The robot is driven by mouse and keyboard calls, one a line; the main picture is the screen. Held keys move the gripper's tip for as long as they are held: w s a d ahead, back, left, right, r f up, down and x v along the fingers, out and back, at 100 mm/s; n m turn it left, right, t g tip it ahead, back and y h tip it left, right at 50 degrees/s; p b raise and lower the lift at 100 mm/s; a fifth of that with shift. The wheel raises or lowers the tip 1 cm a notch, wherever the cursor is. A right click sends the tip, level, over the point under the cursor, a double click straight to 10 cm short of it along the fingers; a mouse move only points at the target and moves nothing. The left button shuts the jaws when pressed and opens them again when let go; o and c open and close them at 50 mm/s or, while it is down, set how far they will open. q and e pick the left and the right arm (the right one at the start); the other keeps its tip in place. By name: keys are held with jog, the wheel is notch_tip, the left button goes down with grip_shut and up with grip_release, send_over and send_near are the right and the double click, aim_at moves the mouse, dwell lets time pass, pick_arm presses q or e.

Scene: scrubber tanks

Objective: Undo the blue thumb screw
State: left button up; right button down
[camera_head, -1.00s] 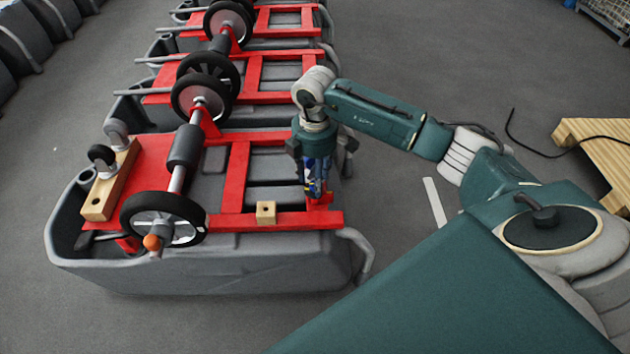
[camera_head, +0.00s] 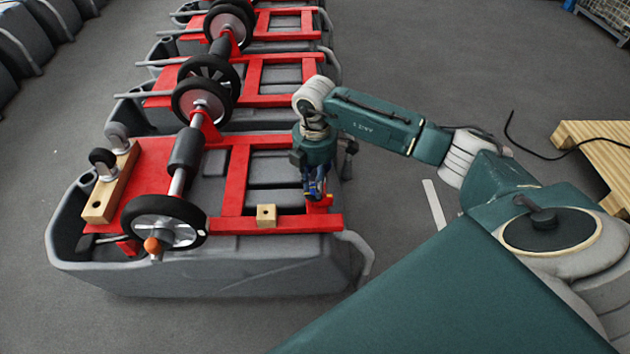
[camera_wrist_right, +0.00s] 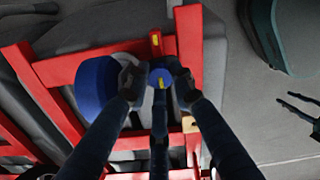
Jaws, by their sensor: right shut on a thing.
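The blue thumb screw (camera_wrist_right: 160,78) is a round blue knob with a yellow mark, near a red frame corner. My right gripper (camera_head: 314,198) points down at this corner of the red frame (camera_head: 235,180). In the right wrist view my right gripper (camera_wrist_right: 158,82) has its fingertips on either side of the knob, shut on it. In the head view the fingers and frame mostly hide the screw. A dark two-pronged shape at the wrist view's right edge looks like my left gripper (camera_wrist_right: 297,104), prongs apart and empty; it is outside the head view.
A wooden block (camera_head: 266,215) sits on the red frame left of my right gripper. A larger blue round part (camera_wrist_right: 97,85) is beside the screw. Wheels on an axle (camera_head: 165,222) stand on the frame over a grey tank (camera_head: 220,265). A pallet (camera_head: 595,150) lies at right.

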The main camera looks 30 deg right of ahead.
jog(key=shift+n, duration=1.2)
pick_arm(q)
jog(key=shift+s+f, duration=0.25)
jog(key=shift+f, duration=0.25)
jog(key=shift+s+f, duration=0.25)
jog(key=shift+f, duration=0.25)
pick_arm(e)
jog(key=c, duration=1.5)
grip_release()
jog(key=shift+o, duration=0.2)
